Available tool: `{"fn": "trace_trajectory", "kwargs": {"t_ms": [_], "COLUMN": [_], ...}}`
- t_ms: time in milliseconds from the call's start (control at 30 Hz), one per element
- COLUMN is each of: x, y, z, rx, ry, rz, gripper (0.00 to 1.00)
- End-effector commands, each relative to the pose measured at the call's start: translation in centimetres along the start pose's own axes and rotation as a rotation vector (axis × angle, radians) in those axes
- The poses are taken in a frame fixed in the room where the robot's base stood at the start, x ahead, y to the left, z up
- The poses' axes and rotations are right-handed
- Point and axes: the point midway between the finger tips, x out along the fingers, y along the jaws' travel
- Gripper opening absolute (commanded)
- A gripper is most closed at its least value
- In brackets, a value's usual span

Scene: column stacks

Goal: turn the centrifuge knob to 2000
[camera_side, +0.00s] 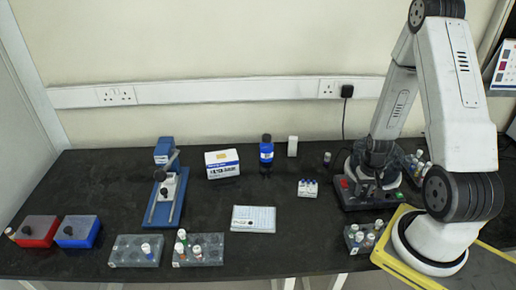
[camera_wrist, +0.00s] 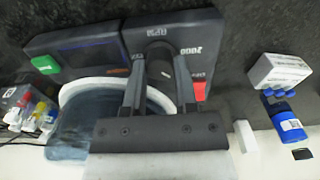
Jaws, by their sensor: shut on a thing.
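The centrifuge (camera_side: 352,199) stands on the black bench in front of my base in the side view, with a red button and a green button on its front. In the wrist view its front panel (camera_wrist: 75,50) appears upside down, with "RPM" and "2000" printed around the dark knob (camera_wrist: 158,70). My gripper (camera_wrist: 158,62) is shut on the knob, one finger on each side. A pale mark shows on the knob, but its exact setting is hard to read.
Tube racks stand close to the centrifuge, one in front (camera_side: 366,240) and one behind at right (camera_side: 418,166). A blue bottle (camera_side: 266,152) stands further back. Bench between them is clear.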

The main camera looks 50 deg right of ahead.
Motion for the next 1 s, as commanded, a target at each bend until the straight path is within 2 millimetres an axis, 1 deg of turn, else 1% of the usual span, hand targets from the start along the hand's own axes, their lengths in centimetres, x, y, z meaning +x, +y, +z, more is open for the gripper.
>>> {"fn": "trace_trajectory", "kwargs": {"t_ms": [400,600,800,1000], "x": [-0.01,0.0,0.0,0.0], "y": [-0.07,-0.09,-0.09,-0.09], "z": [0.13,0.16,0.17,0.18], "rx": [-0.388,-0.533,-0.623,-0.658], "ry": [-0.004,-0.004,-0.004,-0.004], "rz": [-0.001,-0.001,-0.002,-0.002], "gripper": [0.0,0.0,0.0,0.0]}}
